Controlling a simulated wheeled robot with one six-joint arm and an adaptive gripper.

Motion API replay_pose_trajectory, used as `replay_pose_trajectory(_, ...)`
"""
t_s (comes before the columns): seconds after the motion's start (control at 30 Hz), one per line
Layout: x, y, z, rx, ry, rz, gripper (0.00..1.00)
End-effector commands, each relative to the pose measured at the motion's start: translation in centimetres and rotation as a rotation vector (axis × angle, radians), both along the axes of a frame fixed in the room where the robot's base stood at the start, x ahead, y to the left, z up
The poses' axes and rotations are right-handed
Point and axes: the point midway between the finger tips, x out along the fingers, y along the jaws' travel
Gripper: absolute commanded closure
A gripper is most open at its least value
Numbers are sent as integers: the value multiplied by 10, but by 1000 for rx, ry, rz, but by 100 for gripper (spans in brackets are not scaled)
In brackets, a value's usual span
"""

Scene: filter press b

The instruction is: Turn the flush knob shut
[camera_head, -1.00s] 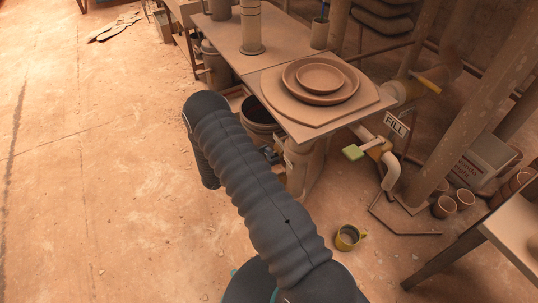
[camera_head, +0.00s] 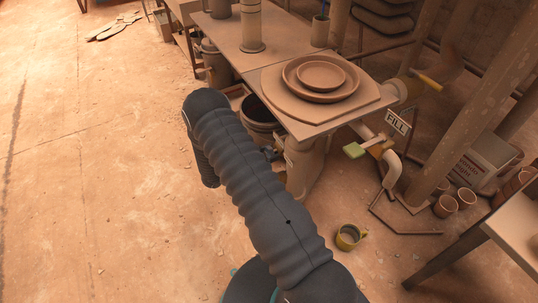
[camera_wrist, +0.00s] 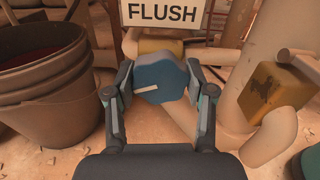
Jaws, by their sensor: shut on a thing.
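The flush knob (camera_wrist: 163,73) is blue and lobed, with a white pointer line on its face. In the wrist view it sits just under a white FLUSH sign (camera_wrist: 162,11), in front of a yellowish valve body on the pipework. The pointer line lies nearly level, its outer end at the left and slightly lower. My gripper (camera_wrist: 160,82) is shut on the knob, one finger at its left side and one at its right. In the head view my arm and the table hide the knob.
A brown bucket (camera_wrist: 45,75) stands close left of my gripper; pipes and a yellow block (camera_wrist: 275,90) are at right. In the head view, a table (camera_head: 232,38) with stacked dishes overhangs the area, a green handle (camera_head: 355,150) is near the FILL sign (camera_head: 397,122), and open floor lies left.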

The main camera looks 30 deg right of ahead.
Motion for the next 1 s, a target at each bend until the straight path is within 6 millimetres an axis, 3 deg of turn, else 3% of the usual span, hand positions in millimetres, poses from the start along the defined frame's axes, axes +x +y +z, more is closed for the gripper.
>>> replay_pose_trajectory(0.7, 1, 0, -3, 21, -617, 0, 81)
replay_pose_trajectory(1.0, 1, -1, -1, 27, -783, 0, 81)
